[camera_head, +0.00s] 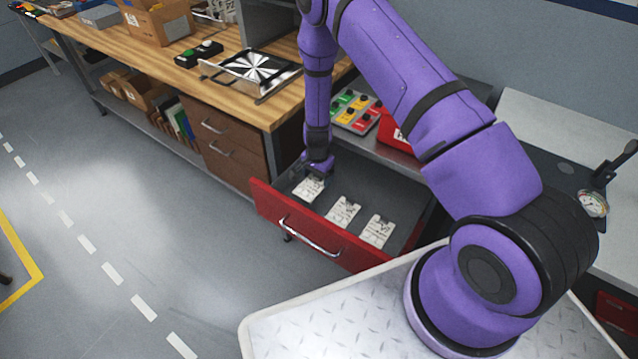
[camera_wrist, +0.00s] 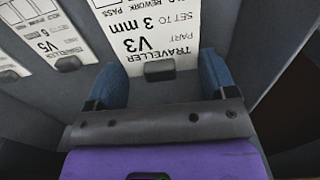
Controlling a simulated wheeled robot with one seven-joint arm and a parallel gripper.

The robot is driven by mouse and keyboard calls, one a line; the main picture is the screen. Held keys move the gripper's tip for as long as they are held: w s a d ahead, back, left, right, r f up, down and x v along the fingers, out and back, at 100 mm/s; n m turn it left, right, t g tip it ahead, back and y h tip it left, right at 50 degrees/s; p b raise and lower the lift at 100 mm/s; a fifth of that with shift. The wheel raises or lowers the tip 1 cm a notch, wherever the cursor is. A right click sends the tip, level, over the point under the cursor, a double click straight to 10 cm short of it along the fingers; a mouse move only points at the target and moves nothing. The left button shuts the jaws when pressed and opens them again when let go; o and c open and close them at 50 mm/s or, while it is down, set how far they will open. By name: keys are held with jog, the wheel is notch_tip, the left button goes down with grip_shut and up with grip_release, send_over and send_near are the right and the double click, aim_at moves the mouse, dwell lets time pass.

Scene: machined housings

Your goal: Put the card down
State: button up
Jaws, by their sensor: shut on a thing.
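The card marked V3 (camera_wrist: 155,30) is white with black print and a small dark tab at its near edge. My gripper (camera_wrist: 160,78) is shut on it, with one blue fingertip at each side of the tab. In the head view my gripper (camera_head: 316,170) is inside the open red drawer (camera_head: 318,240), at its left end, with the card (camera_head: 308,188) below it. Whether the card touches the drawer floor cannot be told.
Two more white cards lie in the drawer to the right, a middle one (camera_head: 343,211) and a right one (camera_head: 377,231). The wrist view shows a V5 card (camera_wrist: 52,45) beside mine. The drawer walls are close around my gripper. A wooden bench (camera_head: 240,95) stands behind left.

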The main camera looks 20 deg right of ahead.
aim_at(318, 180)
jog(key=shift+f, duration=1.8)
jog(key=o, duration=0.8)
jog(key=shift+f, duration=0.1)
jog(key=shift+o, duration=0.2)
